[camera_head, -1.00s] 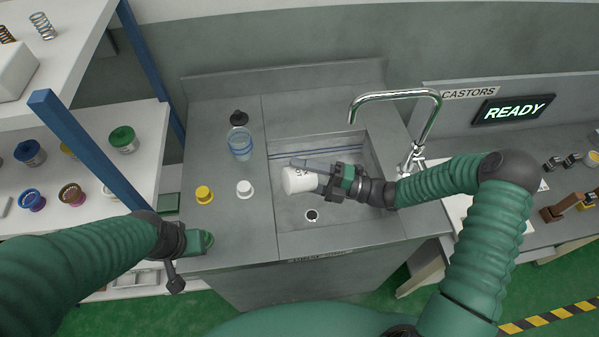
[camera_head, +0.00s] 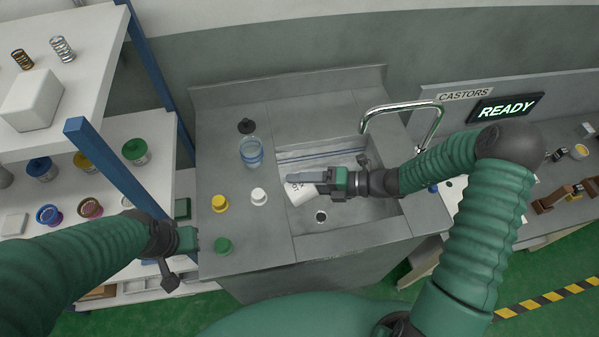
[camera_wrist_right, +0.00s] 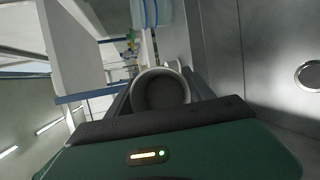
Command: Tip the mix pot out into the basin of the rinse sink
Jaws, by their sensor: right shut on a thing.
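The white mix pot (camera_head: 299,194), with dark lettering, is in my right gripper (camera_head: 318,183). In the head view it is tilted over the basin of the rinse sink (camera_head: 350,226), near the drain hole (camera_head: 321,216). In the right wrist view the pot (camera_wrist_right: 162,72) shows a round rim around a grey recess; I cannot tell whether this is its mouth or its base. The fingers are shut on the pot. No contents or stream can be made out. My left gripper (camera_head: 188,242) is left of the sink unit; its jaw opening cannot be made out.
A clear bottle (camera_head: 251,153) with a blue band stands left of the basin, near a black cap (camera_head: 246,126). Yellow (camera_head: 219,203), white (camera_head: 259,196) and green (camera_head: 222,245) caps are on the worktop. Shelves stand at left.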

